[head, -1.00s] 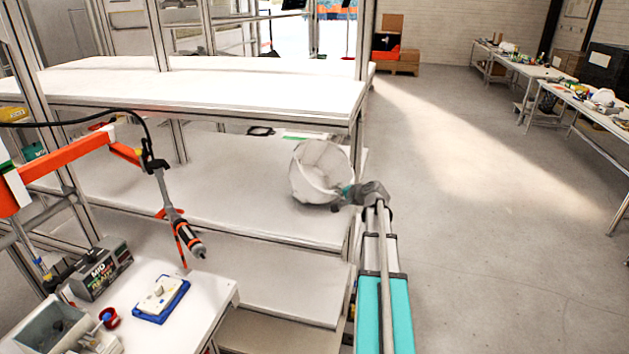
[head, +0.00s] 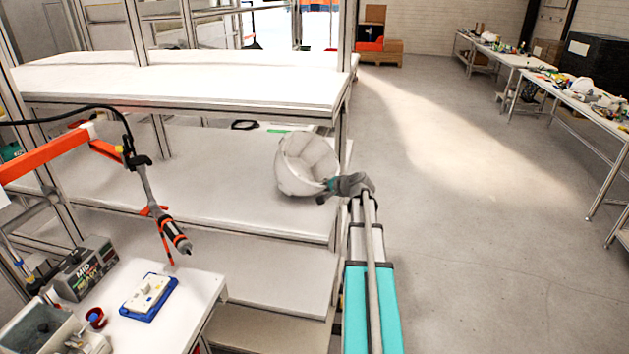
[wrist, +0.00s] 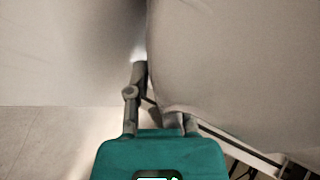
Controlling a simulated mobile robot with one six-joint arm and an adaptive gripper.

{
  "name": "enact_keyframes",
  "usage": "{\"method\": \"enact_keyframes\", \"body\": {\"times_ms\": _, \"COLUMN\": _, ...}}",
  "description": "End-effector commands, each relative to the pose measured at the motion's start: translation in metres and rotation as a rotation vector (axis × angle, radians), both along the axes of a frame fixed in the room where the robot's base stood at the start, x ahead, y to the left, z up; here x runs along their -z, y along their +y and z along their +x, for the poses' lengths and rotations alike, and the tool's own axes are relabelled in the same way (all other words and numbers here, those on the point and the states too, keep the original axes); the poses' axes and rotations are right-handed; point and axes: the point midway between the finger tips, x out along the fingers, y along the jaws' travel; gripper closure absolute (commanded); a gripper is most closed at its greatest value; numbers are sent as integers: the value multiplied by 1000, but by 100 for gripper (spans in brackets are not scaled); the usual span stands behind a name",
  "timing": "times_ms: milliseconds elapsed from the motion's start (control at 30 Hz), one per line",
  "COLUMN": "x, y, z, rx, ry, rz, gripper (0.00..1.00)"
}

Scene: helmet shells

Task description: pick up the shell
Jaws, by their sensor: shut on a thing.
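The white helmet shell (head: 306,162) is in the head view, at the right end of the middle rack shelf. It is tilted with its hollow inside partly showing. My gripper (head: 328,191) is at the shell's lower right edge and is shut on it. In the wrist view the pale shell (wrist: 240,70) fills the upper right, close to the fingers of my gripper (wrist: 158,110). The exact grip on the rim is hard to make out. Whether the shell touches the shelf cannot be told.
The white middle shelf (head: 190,190) lies around the shell, with an upper shelf (head: 180,85) above and a rack post (head: 343,120) close by. A hanging screwdriver (head: 172,232) and a small workbench (head: 190,310) are at the left. Open floor (head: 470,220) lies at the right.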

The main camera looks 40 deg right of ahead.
Motion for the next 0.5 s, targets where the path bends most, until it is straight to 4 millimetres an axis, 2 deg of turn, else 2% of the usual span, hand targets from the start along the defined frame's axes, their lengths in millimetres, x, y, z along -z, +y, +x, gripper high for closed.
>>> {"method": "enact_keyframes", "body": {"times_ms": 367, "x": -17, "y": 11, "z": -10, "rx": 0, "ry": -1, "rz": 1, "gripper": 100}}
{"method": "enact_keyframes", "body": {"times_ms": 500, "x": -29, "y": 28, "z": -25, "rx": 0, "ry": -1, "rz": 1, "gripper": 100}}
